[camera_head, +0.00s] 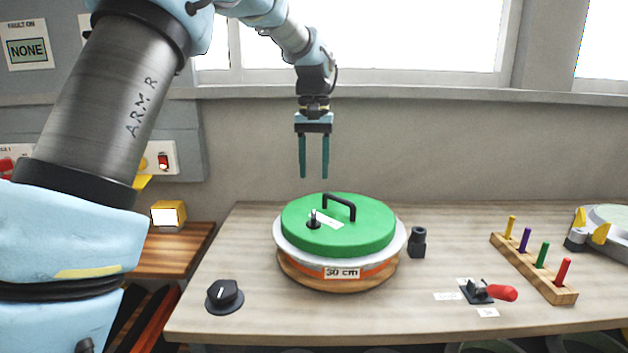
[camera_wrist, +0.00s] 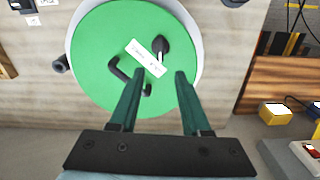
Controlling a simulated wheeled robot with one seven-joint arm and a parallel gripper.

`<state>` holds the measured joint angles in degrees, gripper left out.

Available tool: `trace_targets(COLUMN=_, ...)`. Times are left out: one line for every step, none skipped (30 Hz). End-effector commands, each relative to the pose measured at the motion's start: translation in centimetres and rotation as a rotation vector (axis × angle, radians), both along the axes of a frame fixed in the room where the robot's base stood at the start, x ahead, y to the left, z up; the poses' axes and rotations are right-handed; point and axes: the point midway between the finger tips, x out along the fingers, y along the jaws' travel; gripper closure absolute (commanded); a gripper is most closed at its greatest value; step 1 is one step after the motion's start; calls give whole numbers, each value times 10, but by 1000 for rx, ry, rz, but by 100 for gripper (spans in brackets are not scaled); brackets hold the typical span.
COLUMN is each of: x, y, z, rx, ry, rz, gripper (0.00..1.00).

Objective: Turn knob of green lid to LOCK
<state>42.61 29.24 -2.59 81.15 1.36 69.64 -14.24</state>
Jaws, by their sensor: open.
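A black arched handle (camera_head: 339,205) stands on the lid. A small dark knob (camera_head: 313,222) with a light pointer is beside a white label strip (camera_head: 328,219); the knob also shows in the wrist view (camera_wrist: 160,47). The label's text is too small to read. My gripper (camera_head: 314,176) is open and empty, pointing down above the lid, apart from it.
A black dial (camera_head: 225,295) is at the table's front left. A black cylinder (camera_head: 417,243) stands just right of the mould. A red-handled toggle clamp (camera_head: 490,291) and a wooden rack with coloured pegs (camera_head: 535,268) are further right. A yellow box (camera_head: 168,214) is left.

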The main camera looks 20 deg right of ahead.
Motion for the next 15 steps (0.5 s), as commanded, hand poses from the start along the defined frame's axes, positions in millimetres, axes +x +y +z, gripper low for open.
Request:
trace_targets(x=0, y=0, z=1, rx=0, ry=0, rz=0, gripper=52)
trace_targets(x=0, y=0, z=1, rx=0, ry=0, rz=0, gripper=52)
trace_targets(x=0, y=0, z=1, rx=0, ry=0, rz=0, gripper=52)
trace_targets(x=0, y=0, z=1, rx=0, ry=0, rz=0, gripper=52)
trace_targets(x=0, y=0, z=1, rx=0, ry=0, rz=0, gripper=52)
trace_targets(x=0, y=0, z=1, rx=0, ry=0, rz=0, gripper=52)
trace_targets(x=0, y=0, z=1, rx=0, ry=0, rz=0, gripper=52)
trace_targets(x=0, y=0, z=1, rx=1, ry=1, rz=1, gripper=52)
trace_targets(x=0, y=0, z=2, rx=1, ry=2, rz=4, gripper=52)
trace_targets(x=0, y=1, z=4, rx=3, ry=3, rz=10, gripper=52)
trace_targets(x=1, y=1, z=5, rx=6, ry=4, rz=15, gripper=52)
trace_targets(x=1, y=2, z=6, rx=7, ry=4, rz=28, gripper=52)
trace_targets(x=1, y=3, z=7, rx=9, ry=5, rz=35, gripper=52)
trace_targets(x=2, y=3, z=8, rx=9, ry=6, rz=46, gripper=52)
trace_targets(x=2, y=3, z=8, rx=9, ry=5, rz=58, gripper=52)
